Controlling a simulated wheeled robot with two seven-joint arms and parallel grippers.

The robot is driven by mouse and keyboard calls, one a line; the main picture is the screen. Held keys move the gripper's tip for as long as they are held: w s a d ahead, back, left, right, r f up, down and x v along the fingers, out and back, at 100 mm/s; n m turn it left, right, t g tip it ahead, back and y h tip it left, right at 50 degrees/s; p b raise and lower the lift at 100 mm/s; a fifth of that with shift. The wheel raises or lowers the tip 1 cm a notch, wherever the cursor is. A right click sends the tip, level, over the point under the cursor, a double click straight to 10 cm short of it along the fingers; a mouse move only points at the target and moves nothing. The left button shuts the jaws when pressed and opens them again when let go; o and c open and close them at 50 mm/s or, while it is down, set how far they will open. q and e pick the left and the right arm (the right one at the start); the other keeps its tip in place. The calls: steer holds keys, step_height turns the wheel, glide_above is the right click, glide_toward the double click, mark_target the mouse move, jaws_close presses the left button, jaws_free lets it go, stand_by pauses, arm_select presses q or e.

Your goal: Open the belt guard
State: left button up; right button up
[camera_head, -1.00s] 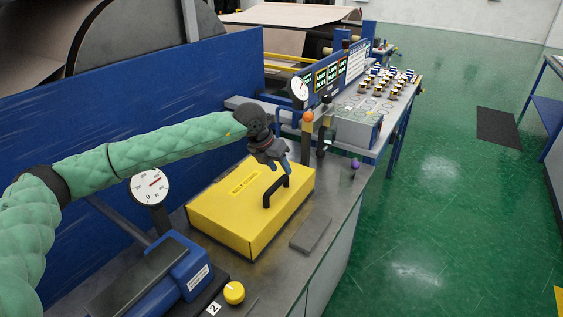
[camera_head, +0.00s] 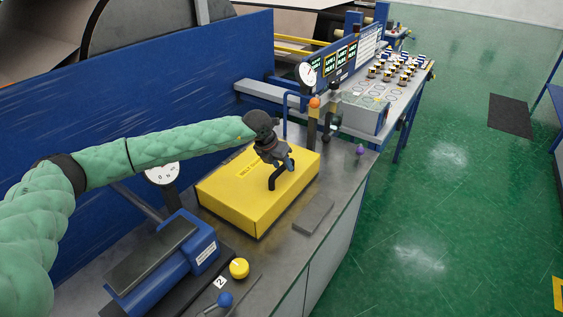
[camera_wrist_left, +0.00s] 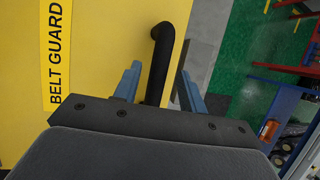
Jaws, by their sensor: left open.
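The belt guard (camera_head: 243,202) is a yellow box-shaped cover lying flat and closed on the metal bench. Its label also shows in the left wrist view, on the yellow face of the guard (camera_wrist_left: 110,60). A black handle (camera_wrist_left: 160,50) stands up from its top. My left gripper (camera_head: 282,168) is right over the guard at the handle, partly covering it in the head view. In the left wrist view the two blue fingers (camera_wrist_left: 160,88) are apart, with the handle between them and gaps on both sides. My right gripper is not in view.
A round gauge (camera_head: 162,173) stands left of the guard. A blue unit (camera_head: 190,250) and a yellow knob (camera_head: 239,268) are in front. A grey plate (camera_head: 314,215) lies to the right.

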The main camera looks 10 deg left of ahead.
arm_select(q)
steer(key=shift+a+f, duration=0.1)
steer(key=shift+s+a, duration=0.1)
steer(key=shift+a, duration=0.05)
jaws_close()
steer(key=shift+r, duration=0.25)
